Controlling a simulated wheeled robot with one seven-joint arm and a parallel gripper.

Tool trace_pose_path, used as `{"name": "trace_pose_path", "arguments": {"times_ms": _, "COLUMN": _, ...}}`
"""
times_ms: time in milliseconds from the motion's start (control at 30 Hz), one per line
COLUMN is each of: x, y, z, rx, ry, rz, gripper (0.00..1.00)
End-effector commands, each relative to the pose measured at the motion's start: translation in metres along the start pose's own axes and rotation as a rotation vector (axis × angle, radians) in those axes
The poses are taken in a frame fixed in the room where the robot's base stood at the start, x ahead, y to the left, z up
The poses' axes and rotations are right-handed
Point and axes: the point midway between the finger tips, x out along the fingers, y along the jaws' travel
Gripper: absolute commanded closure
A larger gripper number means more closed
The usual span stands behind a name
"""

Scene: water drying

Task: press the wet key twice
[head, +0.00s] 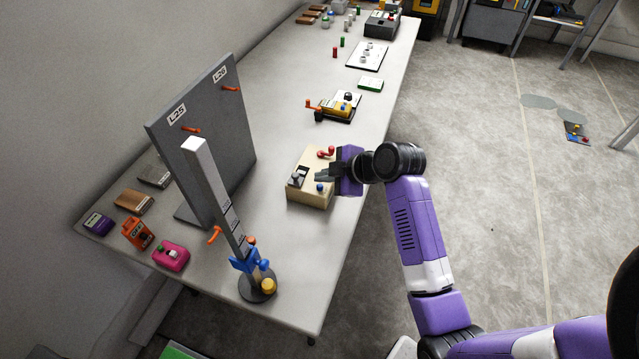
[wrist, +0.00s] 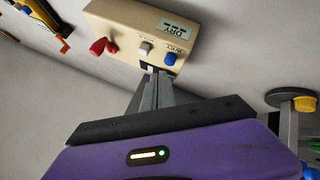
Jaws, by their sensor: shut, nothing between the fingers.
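A beige box (head: 308,196) sits on the table, and it fills the top of the wrist view (wrist: 130,14). Its display (wrist: 178,27) appears to read DRY, upside down. A blue key (wrist: 169,59) with a small label, apparently WET, sits on it; it also shows in the head view (head: 320,188). A grey key (wrist: 146,48) and a red knob (wrist: 103,46) are beside it. My gripper (wrist: 155,74) is shut and empty, its tips close to the box's keys. In the head view my gripper (head: 317,173) covers part of the box. I cannot tell whether it touches any key.
A yellow device with an orange handle (head: 341,107) stands farther back on the table (head: 280,95). A grey panel (head: 228,115) and a post on a round base (head: 257,291) stand to the left. Bare tabletop surrounds most of the box.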

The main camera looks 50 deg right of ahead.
Motion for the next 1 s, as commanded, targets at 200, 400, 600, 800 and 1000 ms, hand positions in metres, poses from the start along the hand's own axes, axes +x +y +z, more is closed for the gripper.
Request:
{"name": "trace_pose_path", "arguments": {"times_ms": 200, "x": -0.009, "y": 0.007, "z": -0.007, "rx": -0.001, "ry": 0.0, "rz": 0.001, "gripper": 1.0}}
{"name": "trace_pose_path", "arguments": {"times_ms": 400, "x": -0.022, "y": 0.017, "z": -0.017, "rx": -0.001, "ry": 0.001, "rz": 0.001, "gripper": 1.0}}
{"name": "trace_pose_path", "arguments": {"times_ms": 600, "x": -0.035, "y": 0.026, "z": -0.026, "rx": 0.0, "ry": 0.0, "rz": 0.0, "gripper": 1.0}}
{"name": "trace_pose_path", "arguments": {"times_ms": 800, "x": -0.043, "y": 0.031, "z": -0.031, "rx": 0.0, "ry": 0.0, "rz": 0.0, "gripper": 1.0}}
{"name": "trace_pose_path", "arguments": {"times_ms": 1000, "x": -0.042, "y": 0.03, "z": -0.03, "rx": 0.0, "ry": 0.0, "rz": 0.0, "gripper": 1.0}}
